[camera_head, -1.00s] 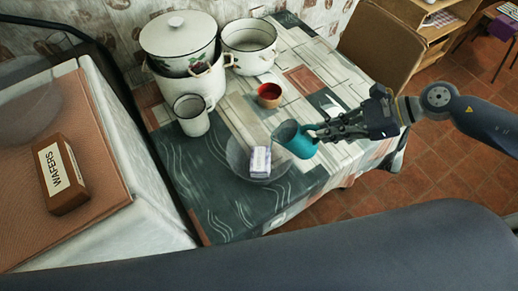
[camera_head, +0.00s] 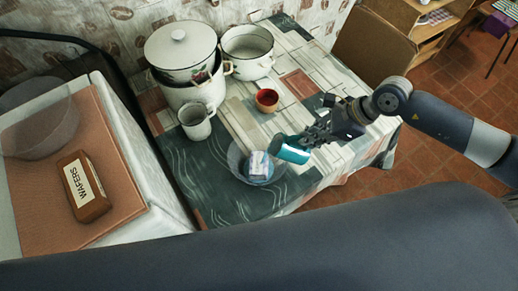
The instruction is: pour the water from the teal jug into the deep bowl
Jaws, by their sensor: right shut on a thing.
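My right gripper (camera_head: 312,135) is shut on the teal jug (camera_head: 291,151), at the jug's right side. The jug is steeply tilted, its mouth facing left over the right edge of a clear glass bowl (camera_head: 238,171) on the table. In that bowl lies a small white and blue packet (camera_head: 258,164). Bluish patches show around the packet; I cannot tell for sure whether they are water. A second, larger clear bowl (camera_head: 38,125) stands on the left counter and looks deeper. My left gripper is out of view.
The patterned table (camera_head: 240,206) also holds a red cup (camera_head: 267,100), a white mug (camera_head: 196,121), a white pot (camera_head: 248,52) and a lidded pot (camera_head: 181,50). A wafers box (camera_head: 84,187) lies on the left counter. The table's front is clear.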

